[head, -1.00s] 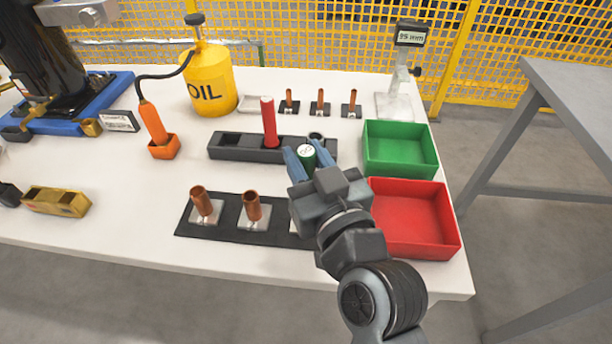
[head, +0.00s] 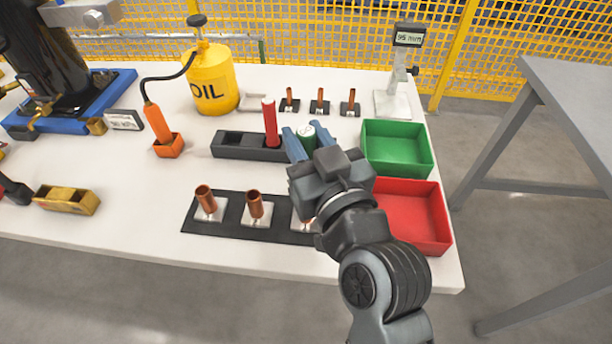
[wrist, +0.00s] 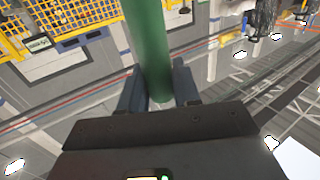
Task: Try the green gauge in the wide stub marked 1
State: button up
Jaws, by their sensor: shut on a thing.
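My gripper (head: 307,142) is shut on the green gauge (head: 306,136), at the right end of the dark gauge holder (head: 228,148). The gauge also shows in the wrist view as a green cylinder (wrist: 148,45) between the two fingers (wrist: 160,88). Its lower end is hidden in the head view, so I cannot tell whether it is clear of the holder. Wide copper stubs stand on pale plates on a black mat at the front: left (head: 206,199), middle (head: 254,206), and right (head: 298,222), mostly hidden by my arm. I cannot read their markings.
A red gauge (head: 270,122) stands in the holder. Green (head: 428,160) and red (head: 440,230) bins stand at the right. Narrow copper stubs (head: 320,100) and a display stand (head: 393,100) are behind. An orange tool (head: 157,122) and oil can (head: 211,80) stand left.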

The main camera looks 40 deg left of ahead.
jog(key=shift+r+p, duration=0.3)
jog(key=shift+r, duration=0.25)
